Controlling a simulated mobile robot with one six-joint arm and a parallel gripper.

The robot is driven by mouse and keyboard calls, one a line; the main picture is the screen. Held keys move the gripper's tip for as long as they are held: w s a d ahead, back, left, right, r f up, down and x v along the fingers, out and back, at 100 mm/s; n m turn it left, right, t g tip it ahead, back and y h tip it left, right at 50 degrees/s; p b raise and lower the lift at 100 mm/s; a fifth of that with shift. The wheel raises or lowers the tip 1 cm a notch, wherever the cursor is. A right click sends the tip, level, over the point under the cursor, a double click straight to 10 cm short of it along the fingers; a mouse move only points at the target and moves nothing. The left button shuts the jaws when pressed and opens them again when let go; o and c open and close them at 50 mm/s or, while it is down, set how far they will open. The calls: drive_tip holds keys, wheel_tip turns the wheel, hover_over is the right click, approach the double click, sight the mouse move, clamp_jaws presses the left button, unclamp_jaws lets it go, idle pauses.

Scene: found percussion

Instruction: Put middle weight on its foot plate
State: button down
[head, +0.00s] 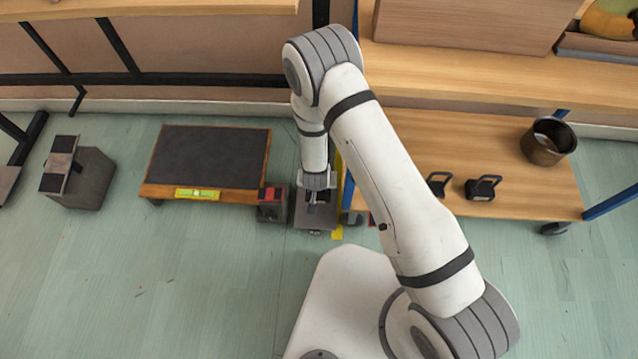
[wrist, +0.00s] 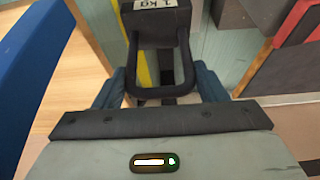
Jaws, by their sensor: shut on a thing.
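My gripper (head: 318,198) is low in the middle of the head view. In the wrist view its fingers (wrist: 161,82) are shut on the looped handle of a dark weight (wrist: 158,28) labelled "1 kg". The head view hardly shows this weight apart from the gripper. A grey flat-topped piece (head: 313,221) is just below the gripper; I cannot tell whether the weight touches it. Two other dark handled weights (head: 438,184) and (head: 483,188) stand on the low wooden shelf at the right.
A dark block with a red top (head: 271,204) is close to the gripper's left. A dark board on a wooden frame (head: 209,156) lies further left. A grey box (head: 86,182) stands at far left. The left foreground floor is clear.

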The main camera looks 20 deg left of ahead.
drive_tip(key=shift+s+a+f+b, duration=0.15)
drive_tip(key=shift+f+b, duration=0.45)
drive_tip(key=shift+f, duration=1.05)
drive_tip(key=shift+s+a+f+b, duration=0.1)
drive_tip(key=shift+f+b, duration=0.45)
drive_tip(key=shift+f, duration=1.1)
drive_tip(key=shift+f, duration=0.15)
drive_tip(key=shift+c, duration=1.4)
unclamp_jaws()
drive_tip(key=shift+s+d+r, duration=0.1)
drive_tip(key=shift+r, duration=0.3)
drive_tip(key=p+v, duration=0.4)
drive_tip(key=v, duration=0.7)
